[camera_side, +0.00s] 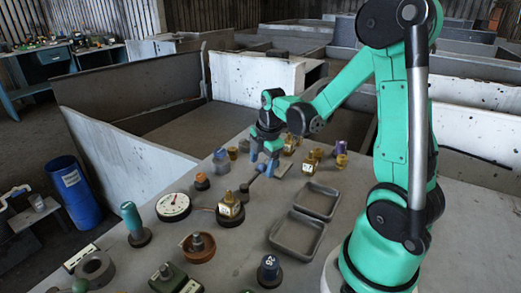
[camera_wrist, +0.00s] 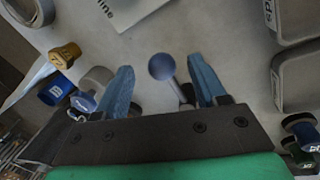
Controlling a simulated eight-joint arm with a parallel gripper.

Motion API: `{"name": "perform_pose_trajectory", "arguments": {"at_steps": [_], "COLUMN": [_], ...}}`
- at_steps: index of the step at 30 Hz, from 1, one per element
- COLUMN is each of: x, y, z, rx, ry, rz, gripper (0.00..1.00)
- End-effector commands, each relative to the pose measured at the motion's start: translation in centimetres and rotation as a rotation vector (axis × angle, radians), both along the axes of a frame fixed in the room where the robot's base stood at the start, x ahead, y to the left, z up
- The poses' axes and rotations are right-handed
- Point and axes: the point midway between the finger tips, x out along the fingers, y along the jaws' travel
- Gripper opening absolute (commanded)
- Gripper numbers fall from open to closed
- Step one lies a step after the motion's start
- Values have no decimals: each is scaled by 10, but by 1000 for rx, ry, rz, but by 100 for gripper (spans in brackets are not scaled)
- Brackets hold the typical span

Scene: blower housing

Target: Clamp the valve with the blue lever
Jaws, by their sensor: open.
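A lever with a round blue-grey ball end (camera_wrist: 162,66) shows in the wrist view, its thin rod running down between my fingers. In the side view the ball (camera_side: 261,167) is just below my gripper, with the rod sloping down left toward a dark base. The valve body at the rod's lower end cannot be made out clearly. My gripper (camera_side: 265,157) is open and points down over the table; in the wrist view its blue fingers (camera_wrist: 165,86) stand on either side of the rod, apart from it, with nothing held.
A brass-coloured block part (camera_side: 230,205) stands left of the lever, near a round white gauge (camera_side: 173,207). A blue-capped part (camera_side: 221,156) and an orange-topped part (camera_side: 202,181) stand further left.

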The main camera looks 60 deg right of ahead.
Motion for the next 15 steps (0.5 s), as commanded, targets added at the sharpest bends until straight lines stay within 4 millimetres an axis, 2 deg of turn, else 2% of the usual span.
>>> {"name": "perform_pose_trajectory", "arguments": {"at_steps": [9,15], "x": [-7,-9], "y": [3,3], "z": [37,45], "rx": [0,1], "ry": [-1,-1], "rz": [0,0], "gripper": [64,64]}}
